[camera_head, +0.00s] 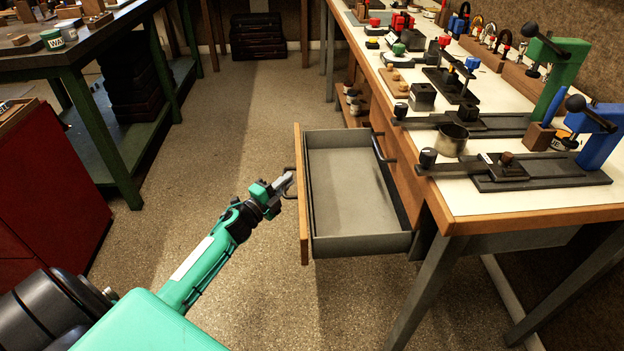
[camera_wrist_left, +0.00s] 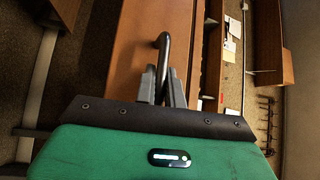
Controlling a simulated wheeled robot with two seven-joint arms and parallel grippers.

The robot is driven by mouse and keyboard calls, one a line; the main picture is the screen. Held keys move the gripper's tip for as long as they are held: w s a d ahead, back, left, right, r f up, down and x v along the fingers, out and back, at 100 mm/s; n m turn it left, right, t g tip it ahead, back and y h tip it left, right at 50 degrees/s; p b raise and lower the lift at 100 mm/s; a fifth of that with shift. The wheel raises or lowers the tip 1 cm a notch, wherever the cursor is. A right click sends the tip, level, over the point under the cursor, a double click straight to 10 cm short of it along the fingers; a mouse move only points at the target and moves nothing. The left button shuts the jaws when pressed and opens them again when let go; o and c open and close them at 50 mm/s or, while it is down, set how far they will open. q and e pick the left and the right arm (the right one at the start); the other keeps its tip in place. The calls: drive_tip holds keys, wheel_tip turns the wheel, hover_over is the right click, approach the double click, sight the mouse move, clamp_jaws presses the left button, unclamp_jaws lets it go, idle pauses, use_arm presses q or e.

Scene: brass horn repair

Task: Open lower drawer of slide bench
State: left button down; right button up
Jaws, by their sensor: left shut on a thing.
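The slide bench (camera_head: 545,207) stands at the right with a wooden front. A drawer with a wooden front panel (camera_head: 302,225) is pulled well out of it, and its grey tray (camera_head: 345,185) looks empty. Another dark handle (camera_head: 381,146) sits on the bench face above the open drawer. My left gripper (camera_head: 284,184) is at the outer side of the drawer front, shut on its dark bar handle (camera_head: 290,170). In the left wrist view the fingers (camera_wrist_left: 163,88) close around the curved black handle (camera_wrist_left: 165,50) in front of the wooden panel. My right gripper is not in view.
A green-framed table (camera_head: 120,160) and a red cabinet (camera_head: 50,190) stand at the left. The floor (camera_head: 220,130) between them and the drawer is clear.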

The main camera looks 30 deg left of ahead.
use_arm(q)
drive_tip(key=shift+s+a, duration=0.55)
drive_tip(key=shift+a, duration=0.25)
drive_tip(key=shift+s+a, duration=0.5)
drive_tip(key=shift+a, duration=0.25)
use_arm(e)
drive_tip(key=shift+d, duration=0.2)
use_arm(q)
drive_tip(key=c, duration=1.5)
unclamp_jaws()
drive_tip(key=shift+f, duration=0.1)
